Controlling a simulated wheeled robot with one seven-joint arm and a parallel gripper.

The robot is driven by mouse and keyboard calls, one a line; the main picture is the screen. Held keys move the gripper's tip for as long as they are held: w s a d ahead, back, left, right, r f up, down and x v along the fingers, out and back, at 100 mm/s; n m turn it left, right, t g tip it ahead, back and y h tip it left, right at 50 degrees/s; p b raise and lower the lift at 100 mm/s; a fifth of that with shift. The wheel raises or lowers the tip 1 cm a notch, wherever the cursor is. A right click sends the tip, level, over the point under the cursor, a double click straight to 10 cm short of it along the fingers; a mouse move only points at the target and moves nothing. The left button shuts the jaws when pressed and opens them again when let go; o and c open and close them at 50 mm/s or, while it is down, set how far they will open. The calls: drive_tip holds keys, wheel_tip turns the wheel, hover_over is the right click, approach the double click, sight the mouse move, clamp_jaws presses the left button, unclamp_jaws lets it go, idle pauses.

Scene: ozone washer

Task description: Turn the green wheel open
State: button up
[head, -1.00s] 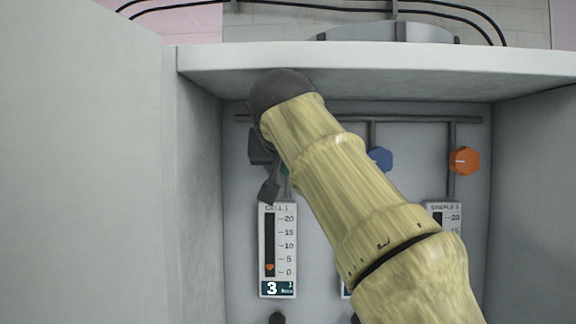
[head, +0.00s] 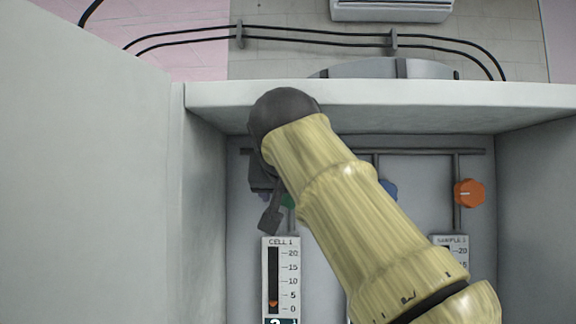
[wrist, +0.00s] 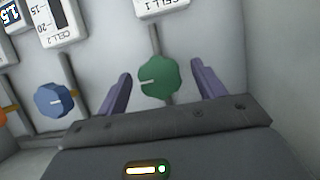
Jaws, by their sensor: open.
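The green wheel (wrist: 160,80) shows in the wrist view, a lobed knob with a pale pointer line facing left. In the head view only a sliver of the green wheel (head: 288,200) shows, as my arm hides the rest. My gripper (wrist: 161,70) is open, with one purple finger on each side of the wheel and a visible gap on both sides. I cannot tell whether the fingertips reach as deep as the wheel.
The CELL 1 gauge (head: 281,280) has its red marker low, near the bottom of its scale. A blue knob (wrist: 54,100) and an orange knob (head: 469,193) sit along the same panel. Cabinet side walls (head: 205,190) and a top ledge (head: 400,105) enclose the space.

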drive_tip(key=v, duration=1.4)
drive_tip(key=shift+s+p, duration=0.15)
drive_tip(key=shift+p, duration=0.15)
drive_tip(key=shift+f, duration=0.1)
